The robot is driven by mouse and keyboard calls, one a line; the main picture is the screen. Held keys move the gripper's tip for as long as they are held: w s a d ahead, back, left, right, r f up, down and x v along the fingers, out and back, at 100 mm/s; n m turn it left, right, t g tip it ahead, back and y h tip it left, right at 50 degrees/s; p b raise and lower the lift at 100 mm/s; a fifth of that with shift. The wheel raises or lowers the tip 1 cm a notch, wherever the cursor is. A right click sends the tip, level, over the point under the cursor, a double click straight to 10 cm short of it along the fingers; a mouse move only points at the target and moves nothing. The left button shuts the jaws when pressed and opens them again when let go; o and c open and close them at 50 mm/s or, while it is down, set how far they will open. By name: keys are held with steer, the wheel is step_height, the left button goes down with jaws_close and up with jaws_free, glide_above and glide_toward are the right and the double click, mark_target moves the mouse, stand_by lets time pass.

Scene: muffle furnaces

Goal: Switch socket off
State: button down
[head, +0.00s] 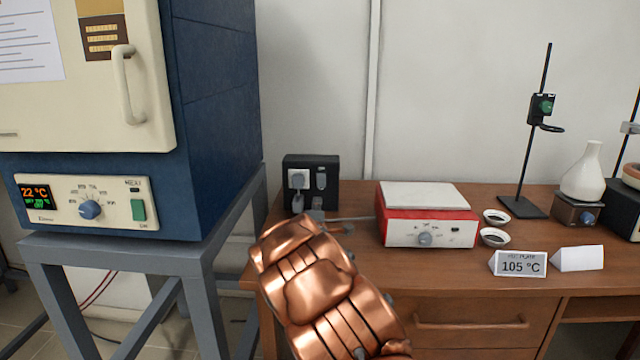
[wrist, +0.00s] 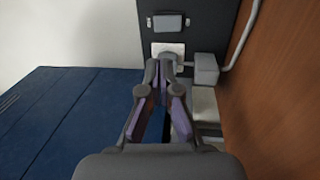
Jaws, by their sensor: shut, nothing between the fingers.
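The dark socket box (head: 311,164) stands at the back left of the desk, against the wall. It has a white square (head: 298,180) on its left and a grey switch-like piece (head: 321,180) on its right. In the wrist view the dark box (wrist: 205,22) fills the top, with the grey piece (wrist: 170,22) above the white square (wrist: 168,47). My gripper (wrist: 162,66) is shut and empty, its fingertips in front of or just below the white square. I cannot tell whether they touch it. In the head view my copper arm largely hides the gripper.
A grey block (wrist: 205,68) with a cable (wrist: 242,38) sits right beside the fingertips in the wrist view. The blue furnace (head: 215,100) stands close on the left. A red and white hot plate (head: 428,215) is to the right on the desk (head: 380,280).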

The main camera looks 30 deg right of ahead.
mark_target(320, 177)
steer(key=shift+x, duration=6.85)
steer(key=r+p, duration=0.1)
steer(key=p, duration=0.2)
steer(key=shift+w+d, duration=0.1)
steer(key=shift+w, duration=0.1)
steer(key=shift+f, duration=0.35)
steer(key=shift+s+a, duration=0.4)
steer(key=shift+a, duration=0.05)
steer(key=s+a+r, duration=0.2)
steer(key=s+a, duration=0.5)
steer(key=s, duration=0.3)
steer(key=shift+s+a, duration=0.15)
steer(key=shift+a, duration=0.05)
